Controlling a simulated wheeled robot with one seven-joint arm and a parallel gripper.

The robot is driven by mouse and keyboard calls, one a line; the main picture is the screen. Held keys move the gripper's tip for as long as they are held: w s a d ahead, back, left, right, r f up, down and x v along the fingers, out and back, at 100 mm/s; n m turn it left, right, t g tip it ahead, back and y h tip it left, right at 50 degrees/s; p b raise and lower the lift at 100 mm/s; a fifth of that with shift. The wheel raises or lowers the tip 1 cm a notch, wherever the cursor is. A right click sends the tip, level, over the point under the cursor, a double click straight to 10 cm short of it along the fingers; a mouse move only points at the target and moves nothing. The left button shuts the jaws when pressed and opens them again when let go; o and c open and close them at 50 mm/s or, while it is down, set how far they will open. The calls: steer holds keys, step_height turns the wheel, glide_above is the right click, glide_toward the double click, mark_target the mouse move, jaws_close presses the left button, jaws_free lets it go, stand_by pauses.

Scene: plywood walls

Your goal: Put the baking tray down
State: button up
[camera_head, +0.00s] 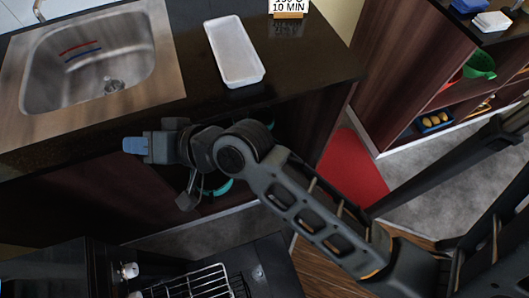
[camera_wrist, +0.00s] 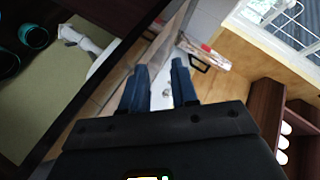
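A long white shallow tray (camera_head: 235,52), the only tray-like thing I can make out, lies flat on the dark counter (camera_head: 305,62) to the right of the sink. My gripper (camera_head: 134,146) is in front of the counter's front edge, below the sink, left of and apart from the tray. Its blue fingers point left in the head view. In the wrist view my gripper (camera_wrist: 161,82) shows two blue fingers with a gap between them and nothing held. The tray is not recognisable in the wrist view.
A steel sink (camera_head: 92,62) is set in the counter. A sign reading "10 MIN" (camera_head: 289,7) stands behind the tray. A wire rack (camera_head: 200,284) is at the bottom. A shelf unit (camera_head: 415,75) stands right, beyond a red mat (camera_head: 352,170).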

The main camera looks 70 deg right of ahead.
steer(key=s+f+n+h, duration=0.2)
steer(key=s+n+h, duration=0.1)
steer(key=s, duration=1.6)
steer(key=s+d+r+n, duration=0.2)
steer(key=s+r+n, duration=0.1)
steer(key=s, duration=0.2)
steer(key=s+d+r+n+t, duration=0.1)
steer(key=s+d+r+n, duration=0.2)
steer(key=s, duration=0.3)
steer(key=shift+r+y, duration=0.4)
steer(key=shift+r, duration=0.05)
steer(key=shift+s, duration=0.1)
